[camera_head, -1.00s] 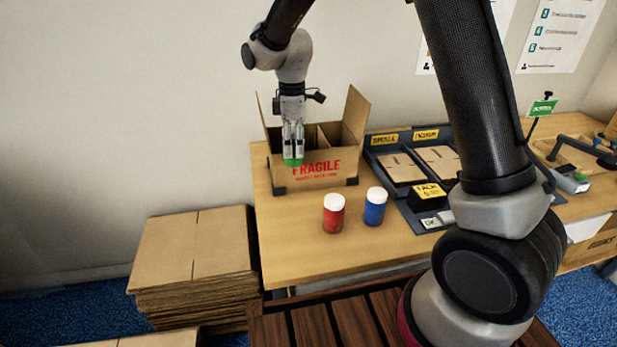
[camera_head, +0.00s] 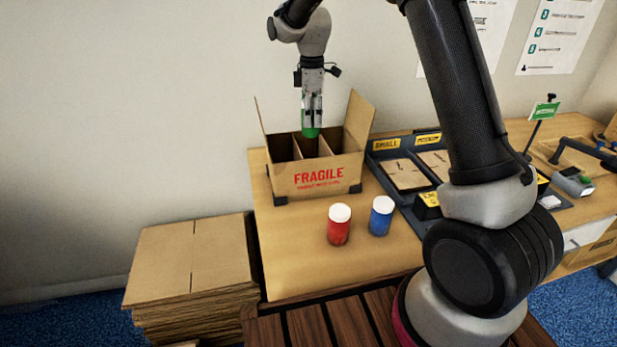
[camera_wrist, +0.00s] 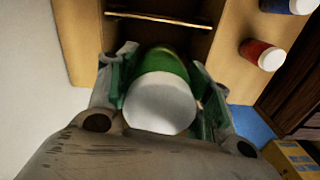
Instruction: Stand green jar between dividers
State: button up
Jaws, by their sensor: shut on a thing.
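My gripper (camera_head: 311,122) is shut on the green jar (camera_head: 311,132) and holds it upright over the open carton. In the wrist view the green jar (camera_wrist: 163,80) has a white lid and sits between the two fingers. The carton (camera_head: 285,180) is brown, marked FRAGILE, with its flaps up. Dividers (camera_head: 296,146) split it into compartments. The jar hangs above or just at the top of the middle compartment; its base against the divider tops is hard to judge. In the wrist view a divider edge (camera_wrist: 160,20) shows beyond the jar.
A red jar (camera_head: 339,228) and a blue jar (camera_head: 381,218), both white-lidded, stand on the table (camera_head: 290,255) in front of the carton. Dark trays of flat cartons (camera_head: 404,176) lie to the right. A stack of flat cardboard (camera_head: 190,255) stands left of the table.

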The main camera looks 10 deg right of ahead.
jog(key=f, duration=1.7)
jog(key=shift+w+d+f, duration=0.25)
jog(key=shift+w+f, duration=0.05)
jog(key=shift+f, duration=0.05)
jog(key=shift+f, duration=0.1)
jog(key=o, duration=1.1)
